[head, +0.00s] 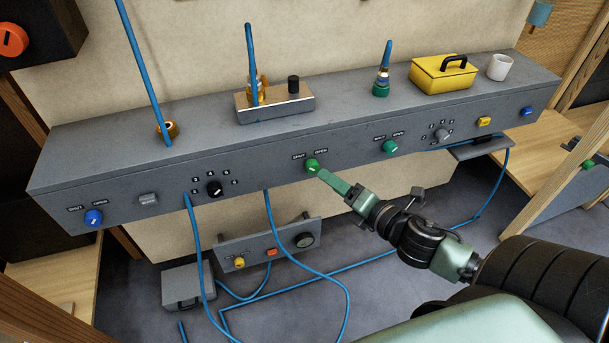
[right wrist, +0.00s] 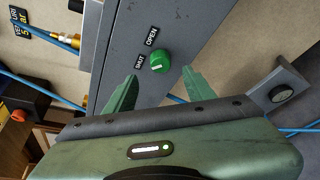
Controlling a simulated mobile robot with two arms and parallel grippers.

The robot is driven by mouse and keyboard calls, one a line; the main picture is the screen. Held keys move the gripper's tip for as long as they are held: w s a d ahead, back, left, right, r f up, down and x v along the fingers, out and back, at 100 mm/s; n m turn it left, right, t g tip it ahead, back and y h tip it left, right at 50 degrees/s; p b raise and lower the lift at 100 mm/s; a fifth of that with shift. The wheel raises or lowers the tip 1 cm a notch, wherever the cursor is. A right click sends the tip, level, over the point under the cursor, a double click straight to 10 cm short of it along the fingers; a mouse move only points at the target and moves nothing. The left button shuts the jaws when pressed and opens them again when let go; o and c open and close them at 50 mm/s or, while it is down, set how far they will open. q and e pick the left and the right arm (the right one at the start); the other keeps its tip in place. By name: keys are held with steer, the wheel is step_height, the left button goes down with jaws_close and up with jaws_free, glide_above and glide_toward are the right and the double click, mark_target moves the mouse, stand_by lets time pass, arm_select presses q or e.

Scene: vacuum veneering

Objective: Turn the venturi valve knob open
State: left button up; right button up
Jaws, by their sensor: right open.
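A green knob (head: 312,166) sits on the front face of the long grey bench, under SHUT and OPEN labels. I cannot read a venturi name beside it. It also shows in the right wrist view as a round green knob (right wrist: 159,62) with a small pale mark, whose direction I cannot tell for sure. My right gripper (head: 329,177) is in front of the knob, just to its lower right in the head view. In the right wrist view its open fingers (right wrist: 160,78) stand either side of the knob, apart from it and empty. My left gripper is not in view.
Along the same face are a teal knob (head: 390,147), a black selector (head: 214,188) and a blue knob (head: 94,217). A lower panel (head: 272,246) and loose blue hoses (head: 345,262) hang below. A yellow box (head: 440,75) and white cup (head: 499,67) stand on top.

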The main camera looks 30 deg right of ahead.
mark_target(315, 169)
steer(key=x, duration=0.7)
steer(key=shift+w+d+f+b, duration=0.1)
steer(key=shift+w+b, duration=0.1)
steer(key=shift+b, duration=0.15)
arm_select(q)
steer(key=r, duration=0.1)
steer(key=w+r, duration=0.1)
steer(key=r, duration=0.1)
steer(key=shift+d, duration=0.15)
arm_select(e)
jaws_close()
